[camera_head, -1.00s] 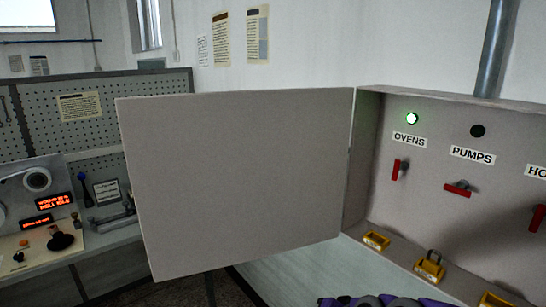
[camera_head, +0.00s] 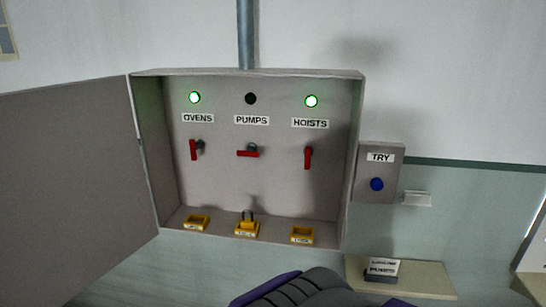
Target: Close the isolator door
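The isolator door (camera_head: 70,190) is a flat grey panel hinged on the left edge of the isolator box (camera_head: 350,150). It stands wide open, swung out to the left, and its far part runs out of the picture. The ovens and hoists lamps glow green; the pumps lamp is dark. A dark and purple part of my own body shows at the bottom. My gripper is not visible.
Yellow holders (camera_head: 301,235) stand along the box floor, the middle one with a padlock (camera_head: 247,226). A TRY box (camera_head: 378,175) with a blue button is on the wall to the right. A small shelf (camera_head: 425,277) with a sign (camera_head: 382,270) sits lower right.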

